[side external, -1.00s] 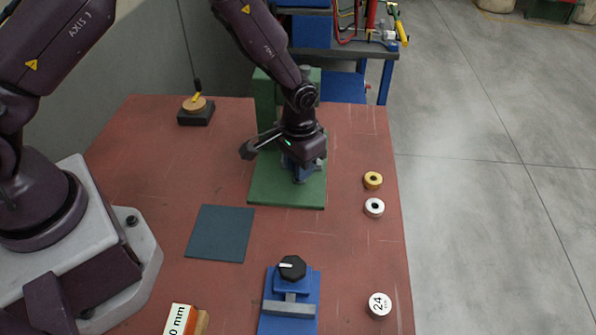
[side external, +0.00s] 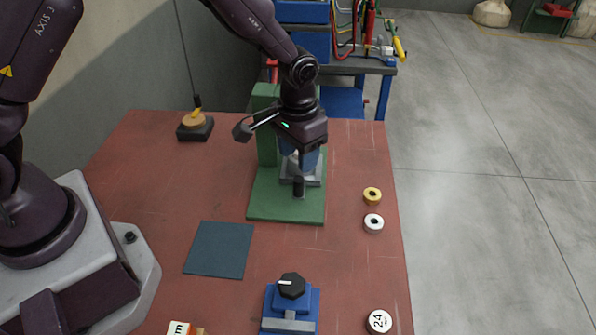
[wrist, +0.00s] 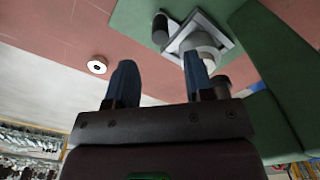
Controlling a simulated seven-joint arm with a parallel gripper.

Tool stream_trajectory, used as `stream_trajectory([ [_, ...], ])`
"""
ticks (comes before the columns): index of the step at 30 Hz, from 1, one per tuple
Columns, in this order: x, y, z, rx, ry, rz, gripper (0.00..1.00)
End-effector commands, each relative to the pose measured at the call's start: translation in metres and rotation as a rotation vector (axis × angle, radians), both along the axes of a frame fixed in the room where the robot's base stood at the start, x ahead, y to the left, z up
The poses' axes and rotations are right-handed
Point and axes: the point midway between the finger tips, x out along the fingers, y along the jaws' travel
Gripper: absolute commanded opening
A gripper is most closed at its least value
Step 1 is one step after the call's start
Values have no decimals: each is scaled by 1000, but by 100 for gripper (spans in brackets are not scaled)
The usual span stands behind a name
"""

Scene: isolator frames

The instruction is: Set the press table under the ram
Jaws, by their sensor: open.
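The green press (side external: 262,200) stands at the back middle of the table, with a flat base and an upright column. The press table looks like a grey square plate (side external: 312,180) on that base, with a black upright knob (side external: 298,187) at its near edge. In the wrist view the plate (wrist: 222,36) carries a pale round piece (wrist: 200,44), and the black knob (wrist: 160,28) stands at one corner. My gripper (side external: 300,160) is open above the plate; its blue fingers (wrist: 160,82) appear apart with nothing between them. My wrist hides the ram and much of the column.
A yellow ring (side external: 372,195) and a white ring (side external: 373,222) lie right of the press. A dark mat (side external: 219,250) lies front left. A blue fixture with a black dial (side external: 291,285) and a round "24" piece (side external: 379,321) are at the front. A black stand (side external: 195,131) is back left.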

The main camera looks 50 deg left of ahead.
Motion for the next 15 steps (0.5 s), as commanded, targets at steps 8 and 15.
stream_trajectory([
  [8,0,0,46,-1,-2,0,48],
  [15,0,0,54,0,1,0,48],
])
